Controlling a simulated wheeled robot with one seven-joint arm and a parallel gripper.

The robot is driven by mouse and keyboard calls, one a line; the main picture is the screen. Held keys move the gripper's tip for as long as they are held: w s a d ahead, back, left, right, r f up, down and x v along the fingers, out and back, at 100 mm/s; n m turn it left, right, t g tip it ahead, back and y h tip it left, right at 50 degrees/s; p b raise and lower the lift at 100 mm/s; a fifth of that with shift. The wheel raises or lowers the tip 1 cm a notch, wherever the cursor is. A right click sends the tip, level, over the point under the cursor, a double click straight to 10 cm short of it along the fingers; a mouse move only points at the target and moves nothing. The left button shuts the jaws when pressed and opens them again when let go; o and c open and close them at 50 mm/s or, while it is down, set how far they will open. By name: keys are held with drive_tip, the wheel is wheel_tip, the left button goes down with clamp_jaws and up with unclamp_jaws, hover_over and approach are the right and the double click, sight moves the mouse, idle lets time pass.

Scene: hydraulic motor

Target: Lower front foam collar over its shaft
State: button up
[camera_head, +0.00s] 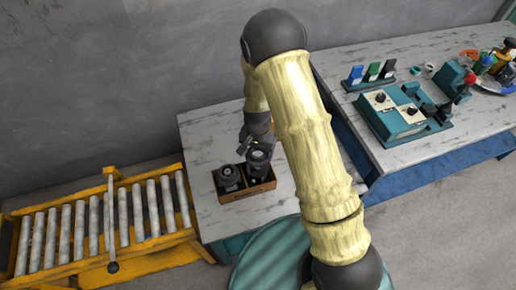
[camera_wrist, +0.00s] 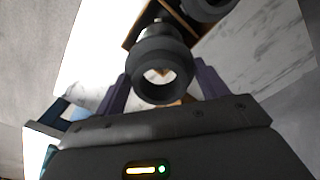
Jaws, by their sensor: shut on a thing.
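The dark grey foam collar (camera_wrist: 162,58) is a thick ring between the two fingers of my gripper (camera_wrist: 163,85) in the wrist view. My gripper is shut on it. Its open bore faces the camera, and pale surface and brown wood show through the hole. A lighter metallic round part, perhaps the shaft (camera_wrist: 152,29), shows just beyond the collar. I cannot tell whether the collar is around it. In the head view my gripper (camera_head: 257,146) is over the right side of a wooden box (camera_head: 246,193), above a dark cylindrical part (camera_head: 259,167).
A second dark round part (camera_head: 229,178) stands in the box's left side, close by. The box sits on a marbled table (camera_head: 205,150). A yellow roller conveyor (camera_head: 100,225) is at the left. A second table at the right holds a teal fixture (camera_head: 395,115) and several small parts.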

drive_tip(key=shift+f, duration=0.1)
drive_tip(key=shift+w+f+b, duration=0.1)
drive_tip(key=shift+f+b, duration=0.65)
drive_tip(key=shift+f, duration=0.05)
drive_tip(key=shift+a+f+b, duration=0.1)
drive_tip(key=shift+f+b, duration=0.55)
drive_tip(key=shift+f, duration=0.3)
drive_tip(key=shift+s, duration=0.25)
drive_tip(key=shift+w, duration=0.15)
drive_tip(key=shift+f+b, duration=1.1)
drive_tip(key=shift+f, duration=0.7)
